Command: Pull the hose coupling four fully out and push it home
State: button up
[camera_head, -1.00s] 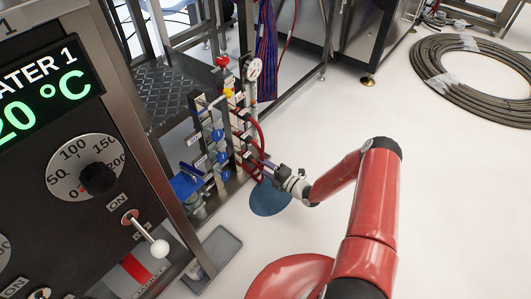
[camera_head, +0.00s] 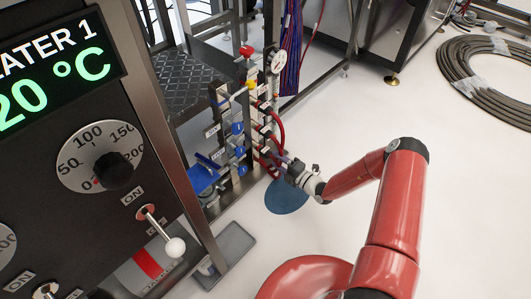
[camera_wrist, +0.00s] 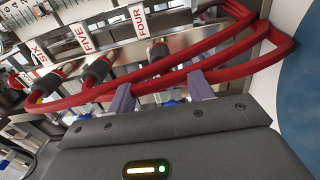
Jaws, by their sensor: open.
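Hose coupling four is the dark sleeve (camera_wrist: 160,51) under the white FOUR label (camera_wrist: 139,19) in the wrist view. It sits at the metal rail. My gripper (camera_wrist: 160,82) is open, with its two grey fingers apart below the coupling in the picture. Coupling four lies between their lines, beyond the tips, and I see no contact. Red hoses (camera_wrist: 225,62) cross between and over the finger area. In the head view my gripper (camera_head: 285,167) is at the lower right of the valve panel, where coupling four is too small to tell.
Couplings five (camera_wrist: 97,71) and six (camera_wrist: 50,84) sit to the left along the rail. The heater cabinet (camera_head: 165,120) stands left of the panel. A blue disc (camera_head: 287,197) lies on the floor below my gripper.

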aim_at(270, 155)
jog(key=shift+b+x, duration=0.7)
jog(key=shift+x, duration=2.1)
grip_shut()
jog(key=shift+p+v, duration=1.05)
jog(key=shift+v, duration=2)
jog(key=shift+s+d, duration=0.1)
jog(key=x, duration=0.2)
jog(key=shift+a+f+b, duration=0.1)
jog(key=shift+a+b, duration=0.1)
jog(key=shift+b, duration=0.2)
jog(key=shift+w+a, duration=0.3)
jog(key=shift+w, duration=0.15)
